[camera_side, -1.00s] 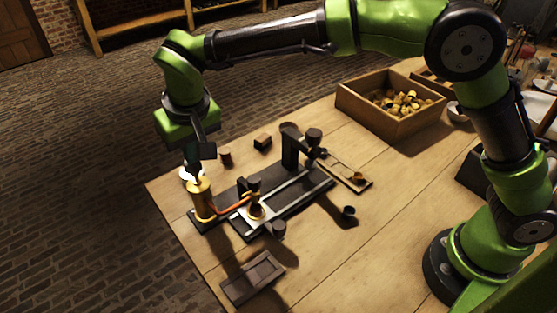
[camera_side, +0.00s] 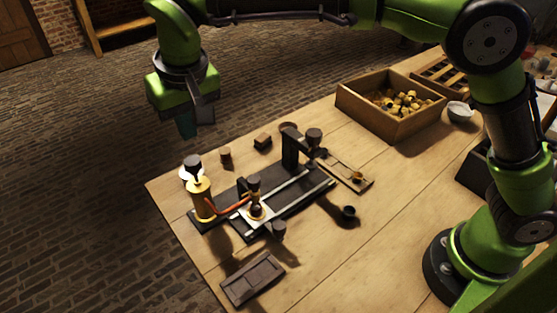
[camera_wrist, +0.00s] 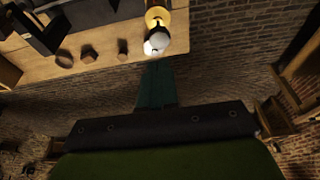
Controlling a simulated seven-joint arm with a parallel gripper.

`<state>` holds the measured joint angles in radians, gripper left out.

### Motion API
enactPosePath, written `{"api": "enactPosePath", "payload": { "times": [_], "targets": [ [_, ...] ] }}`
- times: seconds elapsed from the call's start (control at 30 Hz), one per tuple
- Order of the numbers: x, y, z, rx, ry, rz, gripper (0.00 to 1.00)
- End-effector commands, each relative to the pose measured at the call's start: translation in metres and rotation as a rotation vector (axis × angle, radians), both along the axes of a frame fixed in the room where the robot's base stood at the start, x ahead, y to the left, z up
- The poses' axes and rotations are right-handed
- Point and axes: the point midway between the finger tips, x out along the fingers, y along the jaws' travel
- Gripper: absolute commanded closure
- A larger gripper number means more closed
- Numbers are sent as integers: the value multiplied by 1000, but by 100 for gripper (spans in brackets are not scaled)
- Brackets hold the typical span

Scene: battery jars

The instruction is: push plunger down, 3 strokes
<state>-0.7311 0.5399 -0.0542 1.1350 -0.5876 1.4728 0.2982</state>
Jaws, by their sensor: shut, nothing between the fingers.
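My gripper (camera_side: 187,128) is shut and empty. It hangs above and slightly left of the knob, apart from it. In the wrist view its dark green fingers (camera_wrist: 157,84) point toward the bright top, with the tips just short of it in the picture.
A dark post (camera_side: 290,150) stands farther back. A wooden crate (camera_side: 375,125) and a dark tray (camera_side: 252,279) are on the table.

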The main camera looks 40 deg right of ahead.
Motion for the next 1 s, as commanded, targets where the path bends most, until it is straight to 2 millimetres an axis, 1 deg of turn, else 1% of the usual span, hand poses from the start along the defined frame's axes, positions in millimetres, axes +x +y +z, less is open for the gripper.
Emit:
{"api": "enactPosePath", "payload": {
  "times": [0.03, 0.1, 0.2, 0.3, 0.5, 1.0],
  "targets": [
    [-3, 1, 12, 2, -4, 0, 100],
    [-7, 1, 25, 3, -4, 1, 100],
    [-11, 0, 39, 2, -4, 1, 100],
    [-14, 0, 48, 2, -2, 0, 100],
    [-16, 0, 54, 1, -2, 0, 100],
    [-16, 0, 54, 1, -2, 0, 100]
  ]
}}
